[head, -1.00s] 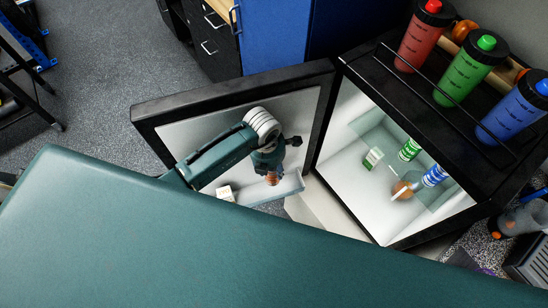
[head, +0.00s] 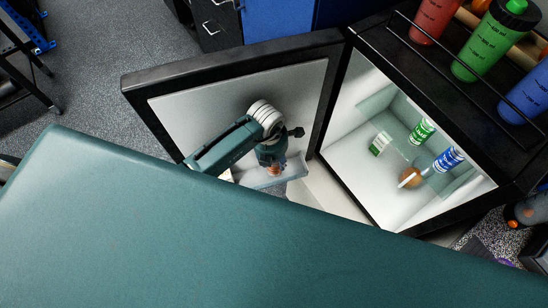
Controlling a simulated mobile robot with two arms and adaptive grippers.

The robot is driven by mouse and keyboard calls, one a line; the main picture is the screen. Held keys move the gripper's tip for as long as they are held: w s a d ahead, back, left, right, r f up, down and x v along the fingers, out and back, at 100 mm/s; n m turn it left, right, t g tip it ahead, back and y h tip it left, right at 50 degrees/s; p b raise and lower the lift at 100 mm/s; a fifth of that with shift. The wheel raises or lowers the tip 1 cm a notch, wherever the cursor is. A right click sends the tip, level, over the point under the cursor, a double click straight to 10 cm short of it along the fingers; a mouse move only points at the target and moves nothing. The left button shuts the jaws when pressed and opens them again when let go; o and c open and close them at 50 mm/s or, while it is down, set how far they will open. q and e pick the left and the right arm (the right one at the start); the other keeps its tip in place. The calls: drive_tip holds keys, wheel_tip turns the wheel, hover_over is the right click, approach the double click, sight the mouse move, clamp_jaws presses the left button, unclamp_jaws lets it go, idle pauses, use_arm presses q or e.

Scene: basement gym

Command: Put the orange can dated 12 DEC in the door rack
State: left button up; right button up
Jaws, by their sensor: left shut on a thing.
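My left gripper (head: 273,164) is in front of the inner face of the open fridge door (head: 215,100), pointing down. It is shut on a small orange can (head: 274,172), mostly hidden by the fingers. The can is at the clear door rack (head: 296,171), low on the door; I cannot tell whether it touches the rack's floor. Its date is not readable. My right gripper is not in view.
Inside the fridge (head: 345,170) stand a green-and-white carton (head: 378,144), a green can (head: 422,131), a blue can (head: 448,159) and a round orange-brown item (head: 411,177). A white item (head: 227,175) shows at the rack's left end. Bottles, including a green one (head: 487,45), stand on top.

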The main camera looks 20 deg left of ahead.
use_arm(q)
clamp_jaws()
drive_tip(key=shift+f+b, duration=0.5)
drive_tip(key=shift+f, duration=0.1)
drive_tip(key=o, duration=1.4)
unclamp_jaws()
drive_tip(key=shift+o, duration=1)
drive_tip(key=shift+r, duration=0.1)
drive_tip(key=r, duration=0.8)
drive_tip(key=s+r, duration=0.1)
drive_tip(key=r, duration=0.3)
drive_tip(key=shift+a, duration=0.25)
drive_tip(key=shift+f, duration=0.1)
